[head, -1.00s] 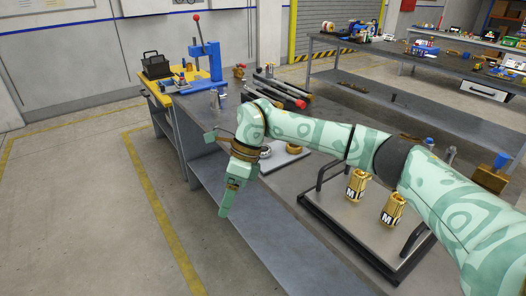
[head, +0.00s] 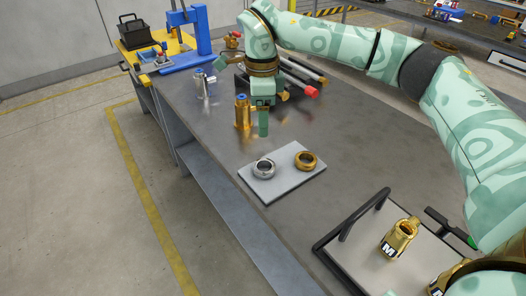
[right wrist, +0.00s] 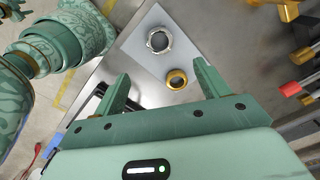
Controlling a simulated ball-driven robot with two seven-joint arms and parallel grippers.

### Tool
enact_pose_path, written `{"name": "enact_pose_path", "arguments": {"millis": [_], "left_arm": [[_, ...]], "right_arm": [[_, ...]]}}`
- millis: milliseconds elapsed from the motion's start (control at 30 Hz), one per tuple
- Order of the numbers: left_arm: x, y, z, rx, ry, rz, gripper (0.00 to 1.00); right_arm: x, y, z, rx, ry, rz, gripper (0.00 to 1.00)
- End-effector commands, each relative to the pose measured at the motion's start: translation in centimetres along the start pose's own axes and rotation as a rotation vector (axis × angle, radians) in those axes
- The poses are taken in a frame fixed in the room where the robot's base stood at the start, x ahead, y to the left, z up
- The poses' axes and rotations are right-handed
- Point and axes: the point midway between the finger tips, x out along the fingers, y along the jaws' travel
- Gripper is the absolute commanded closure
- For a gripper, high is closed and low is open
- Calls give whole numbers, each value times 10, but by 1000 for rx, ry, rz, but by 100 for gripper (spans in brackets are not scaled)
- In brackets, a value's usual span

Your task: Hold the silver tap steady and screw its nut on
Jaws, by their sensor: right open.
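The silver tap (head: 204,85) stands upright on the bench at the back left. The silver nut (head: 264,168) lies on a pale plate (head: 283,184) beside a brass nut (head: 306,160). Both nuts also show in the right wrist view, the silver nut (right wrist: 159,40) above the brass nut (right wrist: 176,78). My right gripper (head: 263,128) points down over the bench, behind the plate and to the right of the silver tap. Its two fingers (right wrist: 162,84) are spread apart with nothing held between them. My left gripper cannot be made out in either view.
A brass tap (head: 242,114) stands just left of my right gripper. A black-handled tray (head: 352,255) holds more brass taps (head: 398,236) at the front right. Red-ended bars (head: 311,92) lie behind the gripper. A blue press (head: 188,32) stands at the back left.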

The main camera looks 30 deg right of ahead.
Motion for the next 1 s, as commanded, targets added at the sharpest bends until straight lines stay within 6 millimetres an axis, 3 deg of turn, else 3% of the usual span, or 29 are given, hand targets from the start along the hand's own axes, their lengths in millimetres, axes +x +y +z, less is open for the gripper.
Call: {"name": "enact_pose_path", "arguments": {"millis": [433,800,1000], "left_arm": [[1,-1,20,4,-33,0,64],[22,-1,17,3,-30,2,64],[27,2,18,2,-33,6,64]], "right_arm": [[8,0,0,0,-1,2,26],[86,1,0,-1,0,6,26],[109,0,0,0,-1,2,26]]}}
